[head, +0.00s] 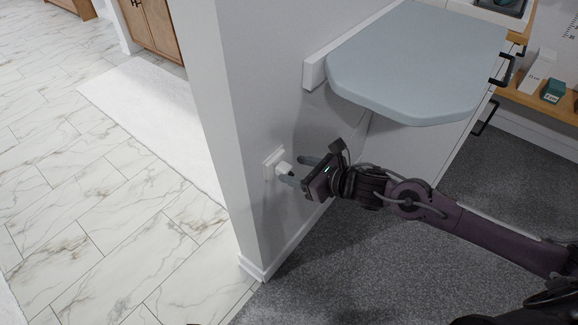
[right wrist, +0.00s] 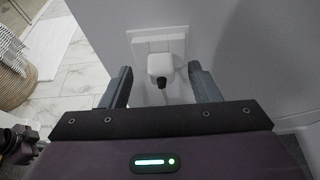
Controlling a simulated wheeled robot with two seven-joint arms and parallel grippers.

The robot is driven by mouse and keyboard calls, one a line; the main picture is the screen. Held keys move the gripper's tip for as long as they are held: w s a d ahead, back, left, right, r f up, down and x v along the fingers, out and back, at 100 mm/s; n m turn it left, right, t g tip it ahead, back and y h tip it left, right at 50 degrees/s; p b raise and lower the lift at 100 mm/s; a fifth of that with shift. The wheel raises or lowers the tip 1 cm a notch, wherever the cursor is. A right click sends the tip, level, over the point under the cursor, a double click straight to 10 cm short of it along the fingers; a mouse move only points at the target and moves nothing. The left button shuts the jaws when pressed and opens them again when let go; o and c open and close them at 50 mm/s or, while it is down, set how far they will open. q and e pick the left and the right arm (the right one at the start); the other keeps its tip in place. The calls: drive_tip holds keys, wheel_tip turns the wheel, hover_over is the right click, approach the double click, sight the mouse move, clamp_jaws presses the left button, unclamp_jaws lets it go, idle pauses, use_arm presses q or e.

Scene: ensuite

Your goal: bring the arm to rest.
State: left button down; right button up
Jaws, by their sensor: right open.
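My right gripper (head: 294,170) is at the white wall, with its arm coming in from the right in the head view. Its two fingers are spread apart and empty in the right wrist view (right wrist: 162,88). A white plug (right wrist: 160,65) with a dark lower end sits at a white wall socket plate (right wrist: 178,41), ahead of the gap between the fingers. In the head view the plug (head: 283,168) and the socket plate (head: 268,161) show just left of the fingers. No finger visibly touches the plug. My left gripper is not in view.
A pale blue-grey shelf (head: 415,60) juts from the wall above my right arm. A white cabinet with dark handles stands beneath and beside it. A wooden shelf (head: 540,100) with small boxes is at the right. Grey carpet (head: 340,270) lies open below; marble tiles (head: 110,210) lie left of the wall.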

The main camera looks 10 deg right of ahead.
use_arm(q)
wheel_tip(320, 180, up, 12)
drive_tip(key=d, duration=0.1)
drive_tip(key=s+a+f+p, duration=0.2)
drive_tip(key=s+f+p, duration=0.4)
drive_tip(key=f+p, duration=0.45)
use_arm(e)
drive_tip(key=s+d+f+n+g+h, duration=0.2)
drive_tip(key=s+f+n+g+h, duration=0.25)
drive_tip(key=s+f+n, duration=1.1)
drive_tip(key=s+d+f+n+g+h, duration=0.2)
drive_tip(key=s+f+n+g+h, duration=0.25)
drive_tip(key=s+f+n, duration=1.1)
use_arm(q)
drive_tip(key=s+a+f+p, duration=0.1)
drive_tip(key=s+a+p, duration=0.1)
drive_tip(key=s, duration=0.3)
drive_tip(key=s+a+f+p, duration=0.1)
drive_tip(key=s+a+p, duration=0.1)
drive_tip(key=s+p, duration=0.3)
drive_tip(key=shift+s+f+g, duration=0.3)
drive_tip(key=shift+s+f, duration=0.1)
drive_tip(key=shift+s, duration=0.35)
use_arm(e)
drive_tip(key=s+d+f, duration=0.3)
drive_tip(key=s+d, duration=0.1)
drive_tip(key=s, duration=0.7)
drive_tip(key=shift+s+d+g+y, duration=0.15)
drive_tip(key=shift+s+g+y, duration=0.15)
drive_tip(key=shift+g, duration=0.1)
